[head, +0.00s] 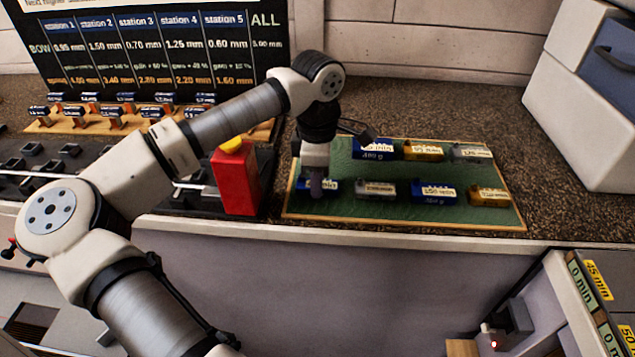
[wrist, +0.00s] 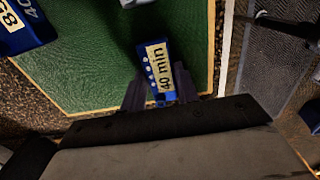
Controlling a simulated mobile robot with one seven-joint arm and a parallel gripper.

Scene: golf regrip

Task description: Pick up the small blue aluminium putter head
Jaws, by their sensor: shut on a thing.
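In the head view my gripper (head: 316,190) points down at the front left of the green mat (head: 330,208), and mostly hides the blue putter head (head: 332,185). I cannot tell whether the head touches the mat or is just clear of it.
A larger blue head (head: 372,152) and a blue head (head: 434,195) share the mat with several gold and grey ones. A red block with a yellow top (head: 236,180) stands left of the mat. White cases (head: 580,110) stand at the right.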

